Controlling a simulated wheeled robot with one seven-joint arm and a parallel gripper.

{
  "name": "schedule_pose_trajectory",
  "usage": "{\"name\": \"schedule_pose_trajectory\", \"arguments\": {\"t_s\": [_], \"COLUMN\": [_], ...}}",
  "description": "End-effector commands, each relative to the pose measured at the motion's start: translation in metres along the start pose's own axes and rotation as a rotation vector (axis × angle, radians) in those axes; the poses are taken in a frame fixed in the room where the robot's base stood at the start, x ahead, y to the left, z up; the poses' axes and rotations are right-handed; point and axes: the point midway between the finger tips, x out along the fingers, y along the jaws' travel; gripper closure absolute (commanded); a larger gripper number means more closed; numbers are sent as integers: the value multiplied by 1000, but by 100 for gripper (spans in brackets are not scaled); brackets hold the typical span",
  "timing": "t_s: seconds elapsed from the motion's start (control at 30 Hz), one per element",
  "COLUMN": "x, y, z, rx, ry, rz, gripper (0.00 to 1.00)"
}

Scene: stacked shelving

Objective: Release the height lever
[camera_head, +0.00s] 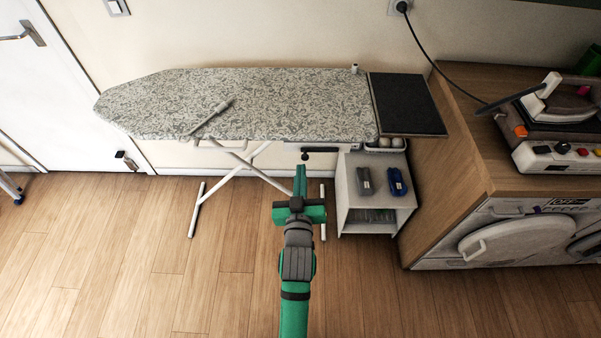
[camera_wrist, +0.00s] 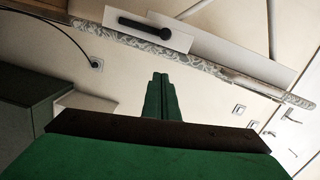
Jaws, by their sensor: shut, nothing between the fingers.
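The ironing board (camera_head: 250,105) has a patterned grey cover and white crossed legs. The height lever (camera_head: 306,156) is a small black handle under its front edge, on a pale plate. In the wrist view the lever (camera_wrist: 146,28) lies on a white plate near the top, beyond the board's patterned edge (camera_wrist: 205,68). My green gripper (camera_head: 300,172) points toward the board and shows just below the lever in the head view. Its fingers (camera_wrist: 160,78) are together, empty, and apart from the lever in the wrist view.
A white shelf unit (camera_head: 349,215) with several items stands right of my gripper. A wooden cabinet (camera_head: 425,200) with an iron (camera_head: 560,105) on top is farther right. A dark pad (camera_head: 403,103) sits at the board's right end.

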Motion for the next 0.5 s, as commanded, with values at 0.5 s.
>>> {"name": "schedule_pose_trajectory", "arguments": {"t_s": [0.5], "x": [84], "y": [0], "z": [2], "rx": [0], "ry": [0], "rz": [0], "gripper": [100]}}
